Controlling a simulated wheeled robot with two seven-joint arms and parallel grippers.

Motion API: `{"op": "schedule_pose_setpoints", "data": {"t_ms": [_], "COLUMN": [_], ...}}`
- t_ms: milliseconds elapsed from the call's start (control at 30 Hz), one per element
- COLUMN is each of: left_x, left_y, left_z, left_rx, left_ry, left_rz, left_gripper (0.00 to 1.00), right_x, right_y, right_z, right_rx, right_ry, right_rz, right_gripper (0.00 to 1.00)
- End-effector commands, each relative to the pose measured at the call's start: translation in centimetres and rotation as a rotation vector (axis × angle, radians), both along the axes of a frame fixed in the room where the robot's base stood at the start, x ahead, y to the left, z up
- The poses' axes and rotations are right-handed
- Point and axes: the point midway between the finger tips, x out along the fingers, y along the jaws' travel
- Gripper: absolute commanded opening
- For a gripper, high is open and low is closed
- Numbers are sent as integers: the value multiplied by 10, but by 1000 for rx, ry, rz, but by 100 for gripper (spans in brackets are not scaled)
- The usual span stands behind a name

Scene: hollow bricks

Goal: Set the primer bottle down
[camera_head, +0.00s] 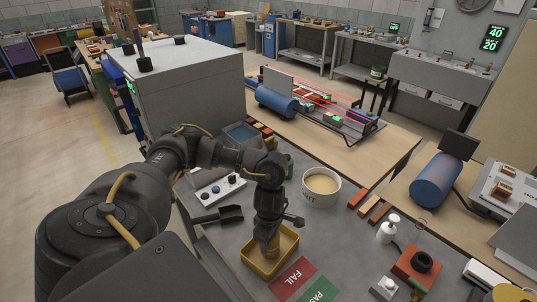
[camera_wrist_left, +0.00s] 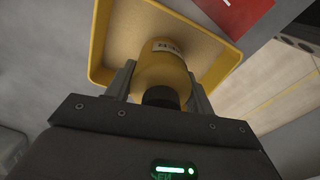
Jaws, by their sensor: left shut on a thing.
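The primer bottle (camera_wrist_left: 163,72) is yellow with a black cap and a small pale label. My left gripper (camera_wrist_left: 160,85) is shut on it, with one finger on each side, in the left wrist view. In the head view my left gripper (camera_head: 268,240) points down over a yellow tray (camera_head: 286,262), and the bottle (camera_head: 272,246) shows only in part below the fingers, inside the tray's outline. The tray also shows behind the bottle in the wrist view (camera_wrist_left: 112,45). I cannot tell whether the bottle's base touches the tray floor. My right gripper is not in view.
Red FAIL (camera_head: 293,277) and green PASS (camera_head: 320,291) mats lie right of the tray. A white tub (camera_head: 321,188) stands behind it, and a black scoop (camera_head: 219,215) lies to the left. A white pump bottle (camera_head: 388,229) and a red device (camera_head: 416,265) stand to the right.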

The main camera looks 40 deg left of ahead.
Motion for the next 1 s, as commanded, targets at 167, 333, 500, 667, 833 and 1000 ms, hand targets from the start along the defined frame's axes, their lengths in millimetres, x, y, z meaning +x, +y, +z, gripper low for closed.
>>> {"op": "schedule_pose_setpoints", "data": {"t_ms": [167, 333, 500, 667, 833, 1000], "left_x": [1, 1, 0, 0, 0, 1], "left_y": [0, 0, 0, 0, 0, -1], "left_z": [-1, -4, -4, -4, -4, 5], "left_rx": [0, 0, -1, -1, -1, -2], "left_ry": [-3, -2, -1, -1, -1, -4], "left_rz": [0, 0, 0, 0, 0, -2], "left_gripper": [23, 23, 65, 75, 75, 75], "right_x": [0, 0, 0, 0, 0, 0], "right_y": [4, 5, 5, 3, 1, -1], "right_z": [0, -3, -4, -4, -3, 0], "right_rx": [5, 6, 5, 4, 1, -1], "right_ry": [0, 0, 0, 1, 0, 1], "right_rz": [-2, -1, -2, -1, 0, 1], "right_gripper": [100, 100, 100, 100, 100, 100]}}
